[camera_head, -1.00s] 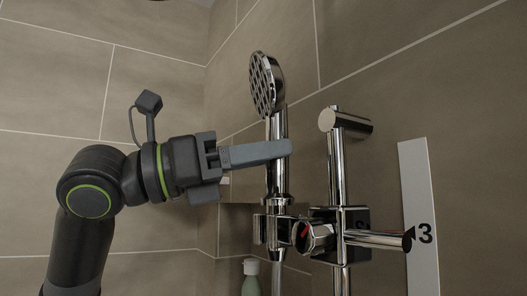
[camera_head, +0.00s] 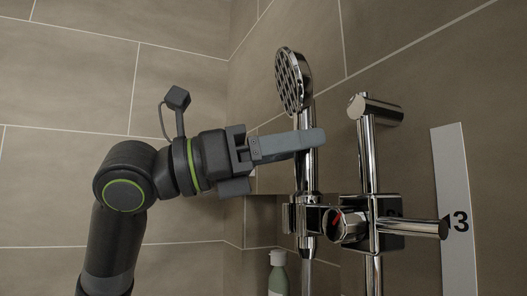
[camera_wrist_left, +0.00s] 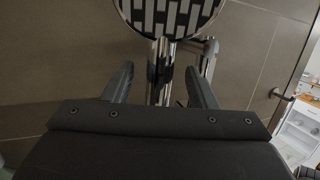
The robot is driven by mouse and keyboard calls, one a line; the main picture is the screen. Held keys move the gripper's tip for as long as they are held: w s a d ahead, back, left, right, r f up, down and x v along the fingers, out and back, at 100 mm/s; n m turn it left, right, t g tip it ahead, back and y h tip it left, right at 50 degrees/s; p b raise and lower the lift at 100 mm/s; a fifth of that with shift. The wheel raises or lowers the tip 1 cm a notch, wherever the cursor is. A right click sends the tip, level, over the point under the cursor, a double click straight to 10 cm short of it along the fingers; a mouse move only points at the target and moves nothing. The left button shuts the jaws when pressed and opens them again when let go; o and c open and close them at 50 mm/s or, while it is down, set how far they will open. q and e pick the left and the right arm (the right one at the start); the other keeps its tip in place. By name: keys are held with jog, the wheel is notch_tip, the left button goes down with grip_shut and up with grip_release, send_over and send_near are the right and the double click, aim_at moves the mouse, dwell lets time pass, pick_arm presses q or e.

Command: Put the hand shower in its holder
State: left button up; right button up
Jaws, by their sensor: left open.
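The chrome hand shower (camera_head: 293,82) stands upright, its round perforated head at the top and its handle running down into the holder (camera_head: 308,216) on the chrome rail (camera_head: 370,165). My left gripper (camera_head: 315,140) is at the handle, one finger passing in front of it. In the left wrist view the open fingers (camera_wrist_left: 158,82) stand on either side of the handle (camera_wrist_left: 161,75) with a gap at each side. The shower head (camera_wrist_left: 170,15) shows at the top of that view. How deep the handle sits in the holder is partly hidden.
A red-marked knob (camera_head: 346,226) sits beside the holder on the rail. A green bottle with a white cap (camera_head: 278,276) stands low behind. Tiled walls close in behind; the left side is free.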

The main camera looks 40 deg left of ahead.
pick_arm(q)
jog(key=b+v, duration=1.1)
jog(key=v, duration=0.6)
jog(key=shift+s+b, duration=0.25)
jog(key=shift+b, duration=0.1)
jog(key=shift+a+r, duration=0.1)
jog(key=shift+a, duration=0.05)
